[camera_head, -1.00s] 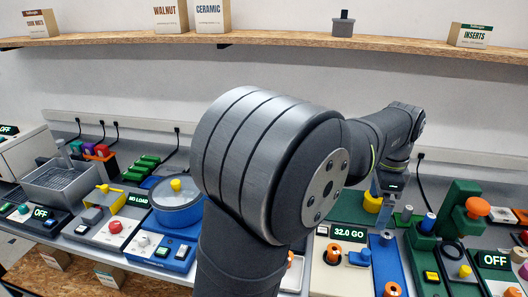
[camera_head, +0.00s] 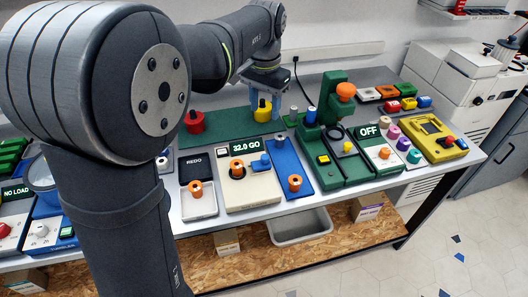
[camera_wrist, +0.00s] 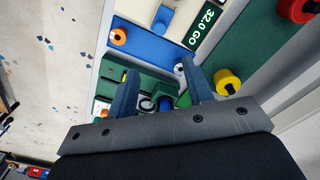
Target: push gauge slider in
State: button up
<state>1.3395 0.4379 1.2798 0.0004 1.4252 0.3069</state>
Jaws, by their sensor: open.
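The gauge (camera_head: 248,185) is a beige box with a lit display reading 32.0 GO (camera_head: 245,146) and an orange knob-like part on top. Its blue slider (camera_head: 260,165) sits right of the orange part. In the wrist view the slider (camera_wrist: 163,18) shows near the top edge, beside the beige gauge body (camera_wrist: 207,38). My gripper (camera_head: 261,88) is open and empty, behind the gauge, over the green mat near a yellow part. In the wrist view my fingers (camera_wrist: 160,67) stand apart, with the blue plate and green fixture below them. The slider is outside the fingers.
A blue plate (camera_head: 281,155) with an orange part lies right of the gauge. A tall green fixture (camera_head: 334,108) stands beyond it. A yellow spool (camera_wrist: 228,80) and a red spool (camera_head: 194,121) stand on the green mat (camera_head: 222,122). A yellow device (camera_head: 430,137) is farther right.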

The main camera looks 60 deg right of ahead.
aim_at(265, 156)
jog(key=shift+n, duration=0.4)
notch_tip(265, 156, down, 17)
jog(key=shift+f, duration=0.2)
jog(key=shift+c, duration=0.2)
